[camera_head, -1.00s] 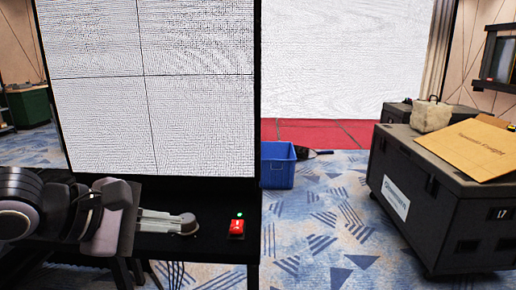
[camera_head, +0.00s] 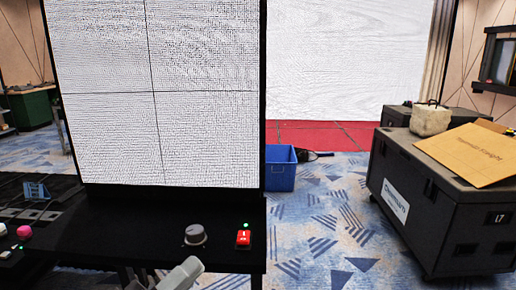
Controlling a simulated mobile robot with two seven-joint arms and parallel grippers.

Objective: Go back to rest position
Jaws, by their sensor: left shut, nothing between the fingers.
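My left gripper (camera_head: 190,268) shows only in part at the bottom edge, left of centre, in front of the black desk (camera_head: 120,230). Its pale grey fingers are shut and hold nothing. It is below and apart from a round grey knob (camera_head: 195,235) on the desk. The rest of my left arm is out of the picture. My right gripper is not in view.
A red switch (camera_head: 243,239) with a green light sits right of the knob. A large white screen panel (camera_head: 155,90) stands behind. Pink and white buttons (camera_head: 24,231) are at the left. A blue bin (camera_head: 280,168) and black case (camera_head: 440,210) flank open carpet.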

